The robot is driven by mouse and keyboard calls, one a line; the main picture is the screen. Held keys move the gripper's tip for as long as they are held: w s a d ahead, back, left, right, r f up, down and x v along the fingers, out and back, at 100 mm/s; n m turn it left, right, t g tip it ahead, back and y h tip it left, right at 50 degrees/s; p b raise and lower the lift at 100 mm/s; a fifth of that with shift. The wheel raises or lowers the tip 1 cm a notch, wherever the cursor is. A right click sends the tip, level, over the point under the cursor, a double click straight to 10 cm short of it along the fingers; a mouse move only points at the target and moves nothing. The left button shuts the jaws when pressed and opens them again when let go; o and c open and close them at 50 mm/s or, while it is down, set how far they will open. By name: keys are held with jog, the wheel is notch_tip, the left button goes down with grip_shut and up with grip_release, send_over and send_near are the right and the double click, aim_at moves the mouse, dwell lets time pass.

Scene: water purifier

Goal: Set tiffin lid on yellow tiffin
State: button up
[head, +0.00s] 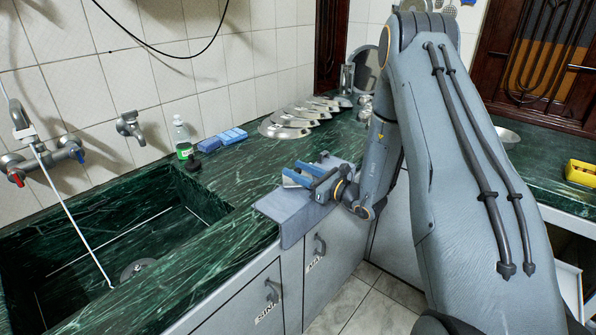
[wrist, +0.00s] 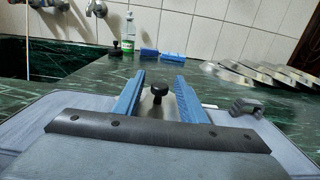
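My gripper (head: 298,175) is low over the counter's front edge, above a grey cloth (head: 284,212). In the wrist view its two blue fingers (wrist: 160,80) are apart. Between them is a silvery lid (wrist: 157,112) with a black knob (wrist: 158,88); gaps show between the knob and both fingers. The lid's lower part is hidden by the gripper body, and the head view does not show it clearly. The yellow tiffin (head: 581,172) stands at the far right of the head view, on the right-hand counter, beyond my arm.
A sink (head: 120,250) is at left. A green bottle (head: 182,138), blue sponges (head: 222,140) and a dark stopper (head: 193,162) are by the wall. Several metal plates (head: 290,122) lie behind the gripper. A small grey object (wrist: 247,107) is right of the fingers.

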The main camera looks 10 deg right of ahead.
jog(key=shift+r, duration=0.15)
jog(key=b+v, duration=0.2)
jog(key=v, duration=1)
jog(key=s+a+r+n+g+y, duration=0.2)
jog(key=s+a+n+g, duration=1.1)
jog(key=s+a, duration=0.3)
jog(key=s+d+f+n+g+h, duration=0.15)
jog(key=s+n+g+h, duration=0.25)
jog(key=s+n+h, duration=0.45)
jog(key=s+d+r+n+t+h, duration=0.2)
jog(key=d+n+h, duration=0.1)
jog(key=d+n, duration=0.3)
jog(key=shift+d+r, duration=0.15)
jog(key=shift+d, duration=0.2)
jog(key=shift+w+d+r+n+t+h, duration=0.25)
jog(key=shift+d+n+t+h, duration=0.05)
jog(key=shift+n+h, duration=0.3)
jog(key=shift+c, duration=0.7)
jog(key=shift+d, duration=0.1)
jog(key=shift+c, duration=0.2)
